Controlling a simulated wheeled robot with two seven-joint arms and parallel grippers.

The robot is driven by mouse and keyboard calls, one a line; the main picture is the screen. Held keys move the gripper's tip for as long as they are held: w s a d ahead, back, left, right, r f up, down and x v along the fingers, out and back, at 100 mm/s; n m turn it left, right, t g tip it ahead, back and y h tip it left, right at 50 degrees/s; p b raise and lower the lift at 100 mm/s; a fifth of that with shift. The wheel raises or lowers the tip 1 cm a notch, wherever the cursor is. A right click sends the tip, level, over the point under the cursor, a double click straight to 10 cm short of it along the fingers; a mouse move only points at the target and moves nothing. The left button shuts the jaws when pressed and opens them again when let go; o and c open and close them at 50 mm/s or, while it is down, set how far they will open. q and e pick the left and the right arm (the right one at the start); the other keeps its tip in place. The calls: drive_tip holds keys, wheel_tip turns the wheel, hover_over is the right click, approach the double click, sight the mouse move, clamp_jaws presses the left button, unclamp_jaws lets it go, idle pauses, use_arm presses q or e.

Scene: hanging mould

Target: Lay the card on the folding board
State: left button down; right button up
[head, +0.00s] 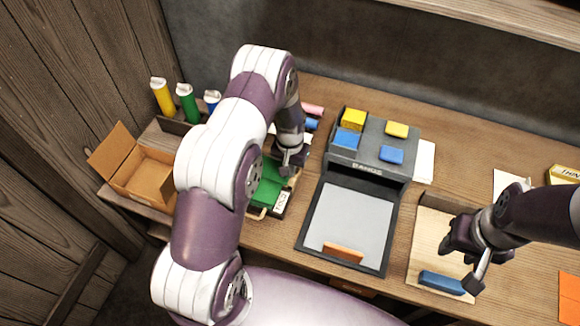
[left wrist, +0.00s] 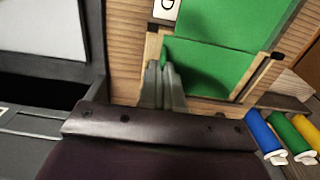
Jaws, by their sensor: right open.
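A flat green card (head: 268,190) lies in a light wooden holder with a lettered label (head: 281,202); its green surface fills the top of the left wrist view (left wrist: 205,68). My left gripper (head: 290,160) reaches down at it. In the left wrist view its fingers (left wrist: 162,68) are close together at the card's edge and appear shut on it. I take the pale wooden board (head: 428,245) at the right, with a blue bar (head: 443,283) on its front, for the folding board. My right gripper (head: 462,262) is open above it, hiding part of it.
A grey machine (head: 378,160) with yellow and blue blocks on top stands between the card and the board. A cardboard box (head: 140,165) and yellow (head: 162,97), green (head: 187,103) and blue bottles stand at the left. An orange sheet (head: 570,298) lies at the right edge.

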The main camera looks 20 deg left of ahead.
use_arm(q)
drive_tip(key=shift+f, duration=0.2)
drive_tip(key=c, duration=1.2)
unclamp_jaws()
drive_tip(key=shift+c, duration=0.2)
wheel_tip(320, 180, up, 13)
drive_tip(key=b, duration=0.2)
drive_tip(key=shift+f+b, duration=0.15)
drive_tip(key=shift+b, duration=0.25)
